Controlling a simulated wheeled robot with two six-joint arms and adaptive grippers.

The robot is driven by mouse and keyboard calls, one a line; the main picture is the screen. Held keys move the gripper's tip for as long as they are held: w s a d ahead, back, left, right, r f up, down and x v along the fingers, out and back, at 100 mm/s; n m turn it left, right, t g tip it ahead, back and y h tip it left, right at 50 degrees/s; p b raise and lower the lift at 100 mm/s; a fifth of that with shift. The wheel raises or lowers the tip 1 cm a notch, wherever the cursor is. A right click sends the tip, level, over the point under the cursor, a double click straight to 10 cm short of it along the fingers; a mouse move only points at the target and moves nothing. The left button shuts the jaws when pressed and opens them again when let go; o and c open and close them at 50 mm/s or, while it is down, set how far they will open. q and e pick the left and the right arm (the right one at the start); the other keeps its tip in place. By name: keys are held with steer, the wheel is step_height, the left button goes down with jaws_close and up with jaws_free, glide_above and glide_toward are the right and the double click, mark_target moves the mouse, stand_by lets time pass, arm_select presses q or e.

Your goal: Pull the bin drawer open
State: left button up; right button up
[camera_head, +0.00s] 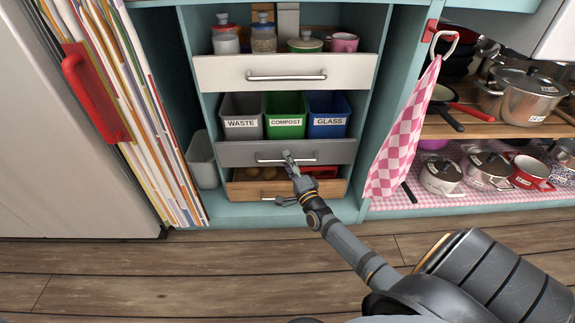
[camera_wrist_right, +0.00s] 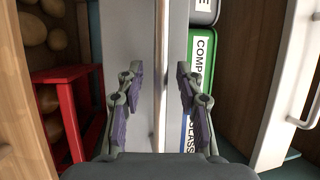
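The bin drawer (camera_head: 232,154) has a grey front and holds a grey WASTE bin (camera_head: 241,112), a green COMPOST bin (camera_head: 285,108) and a blue GLASS bin (camera_head: 327,108). Its silver bar handle (camera_head: 305,157) runs across the front. My right gripper (camera_head: 286,178) is at that front, with its fingers spread up and down. In the right wrist view, my right gripper (camera_wrist_right: 159,82) is open, with one finger on each side of the handle bar (camera_wrist_right: 160,45) and gaps on both sides. My left gripper is not in view.
A white-fronted drawer (camera_head: 220,74) with jars is above. A wooden drawer (camera_head: 240,190) with potatoes and a red crate (camera_wrist_right: 62,105) is below. A checked towel (camera_head: 402,135) hangs at right, near shelves of pans. The wooden floor (camera_head: 130,280) in front is clear.

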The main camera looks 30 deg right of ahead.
steer(key=shift+w+r, duration=0.1)
steer(key=shift+w, duration=0.25)
jaws_close()
